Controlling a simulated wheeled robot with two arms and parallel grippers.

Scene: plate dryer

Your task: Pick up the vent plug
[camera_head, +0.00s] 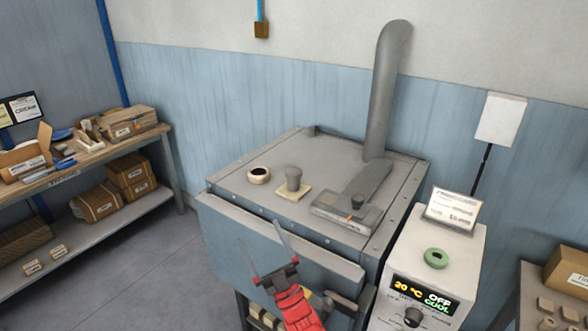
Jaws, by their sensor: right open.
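A grey tapered plug (293,178), which looks like the vent plug, stands upright on a small cream square pad (291,194) on top of the grey dryer (236,187). To its left is a pale round collar (259,175) with a dark opening. My right gripper (257,232) comes in from the bottom on a red arm. Its two thin fingers are open and empty, in front of the dryer's front edge and below the plug in the picture. It is apart from the plug. My left gripper does not show.
A flat duct with a dark knob (357,201) lies right of the plug and leads to a tall grey pipe (386,90). A white control box (436,275) with a green ring (436,258) stands at right. A shelf with boxes (82,160) is at left.

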